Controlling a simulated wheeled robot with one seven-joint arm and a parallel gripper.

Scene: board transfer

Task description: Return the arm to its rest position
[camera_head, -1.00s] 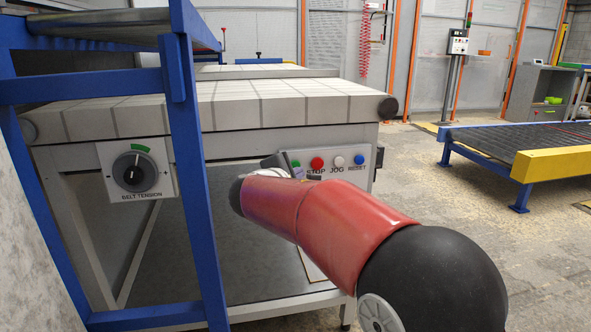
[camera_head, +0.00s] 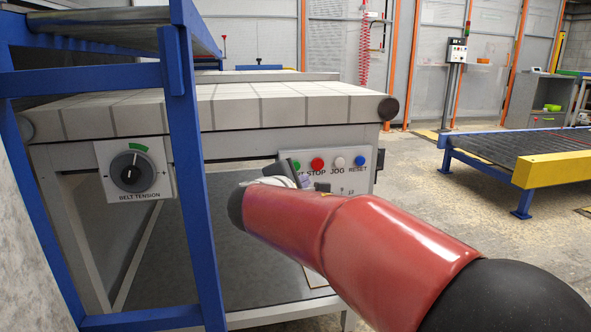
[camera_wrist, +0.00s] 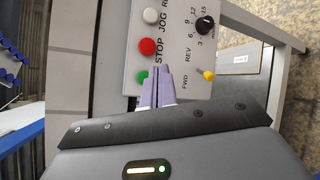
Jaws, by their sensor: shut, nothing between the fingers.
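My red arm (camera_head: 345,245) reaches forward across the lower middle of the head view. My gripper (camera_wrist: 157,72) shows in the wrist view with its two purple-grey fingers together and nothing between them. The fingertips are in front of the control panel (camera_wrist: 176,85), near the green button (camera_wrist: 141,77) and the red STOP button (camera_wrist: 147,46); whether they touch the panel I cannot tell. In the head view the gripper is mostly hidden behind my arm and overlaps the panel's left part.
The panel sits on the front of a white-topped conveyor (camera_head: 240,105). A belt tension knob (camera_head: 131,172) is at its left. A blue frame (camera_head: 190,170) stands close on the left. A roller conveyor (camera_head: 495,155) with a yellow end is at the right, with open floor between.

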